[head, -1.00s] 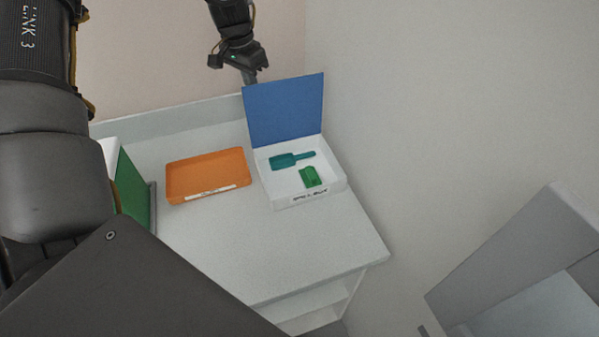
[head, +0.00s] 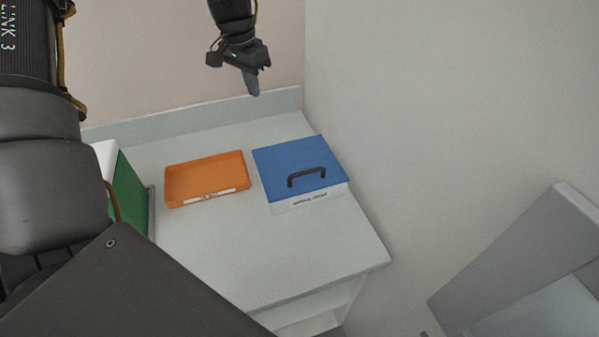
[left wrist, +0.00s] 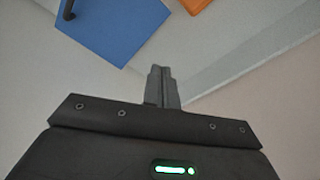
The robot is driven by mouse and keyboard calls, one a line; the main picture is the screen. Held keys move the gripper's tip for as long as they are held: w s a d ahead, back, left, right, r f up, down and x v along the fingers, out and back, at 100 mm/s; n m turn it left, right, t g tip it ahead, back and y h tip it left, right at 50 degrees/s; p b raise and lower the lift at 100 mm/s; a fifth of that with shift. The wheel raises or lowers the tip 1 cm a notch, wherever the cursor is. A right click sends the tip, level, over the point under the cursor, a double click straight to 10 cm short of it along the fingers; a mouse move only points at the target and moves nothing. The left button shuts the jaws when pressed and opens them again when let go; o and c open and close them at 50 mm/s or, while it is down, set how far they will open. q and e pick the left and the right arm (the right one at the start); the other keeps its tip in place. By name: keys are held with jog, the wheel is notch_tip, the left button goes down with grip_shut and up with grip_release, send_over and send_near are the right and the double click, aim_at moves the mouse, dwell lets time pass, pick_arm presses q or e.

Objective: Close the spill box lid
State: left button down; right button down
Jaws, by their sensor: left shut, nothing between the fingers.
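The spill box (head: 312,200) is white with a label on its front and stands at the right of the counter. Its blue lid (head: 290,160) lies flat over the top, with a black handle (head: 306,177) on it. The lid hides the inside of the box. My left gripper (head: 254,92) is shut and empty, above the back edge of the counter, behind the box and apart from the lid. In the left wrist view the shut fingers (left wrist: 161,80) point toward the blue lid (left wrist: 115,25), with a gap between. My right gripper is not in view.
An orange tray (head: 205,178) sits left of the box on the white counter (head: 270,250). A green and white object (head: 130,190) stands at the counter's left. A wall rises close on the right. The counter's front is clear.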

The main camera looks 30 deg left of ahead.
pick_arm(q)
notch_tip(320, 180, up, 7)
jog(key=p, duration=0.2)
jog(key=shift+p, duration=0.4)
jog(key=shift+f, duration=0.1)
